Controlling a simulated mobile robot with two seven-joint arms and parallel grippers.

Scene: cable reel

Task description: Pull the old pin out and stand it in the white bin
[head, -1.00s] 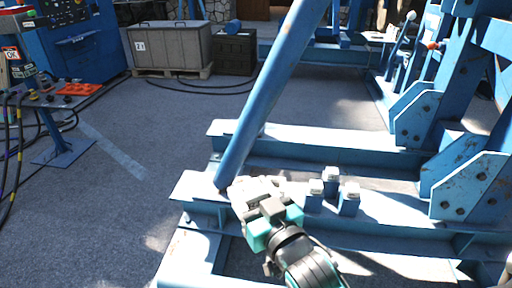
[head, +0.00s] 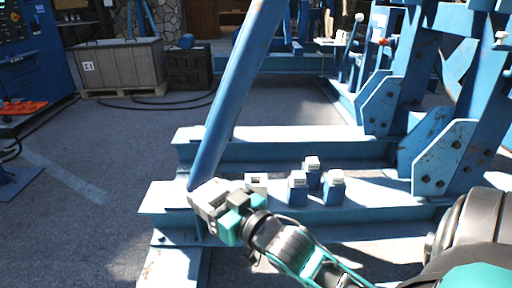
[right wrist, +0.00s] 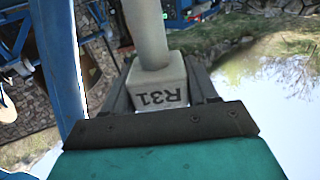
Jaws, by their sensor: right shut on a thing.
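My right gripper (head: 208,196) is over the blue frame beam, beside the foot of a slanted blue bar. In the right wrist view, my right gripper (right wrist: 160,80) is shut on the square pale head of a pin (right wrist: 160,95) marked R31. The pin's round grey shaft runs away from the gripper and out of the top of that picture, so its far end is hidden. In the head view the pin cannot be told clearly from the pale gripper parts. My left gripper is not in view. I make out no white bin.
Several short blocks with pale tops (head: 298,188) stand on the beam (head: 380,213) right of the gripper. The slanted blue bar (head: 238,85) rises close to it. A grey crate (head: 122,66) stands at the back left. The floor to the left is mostly clear.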

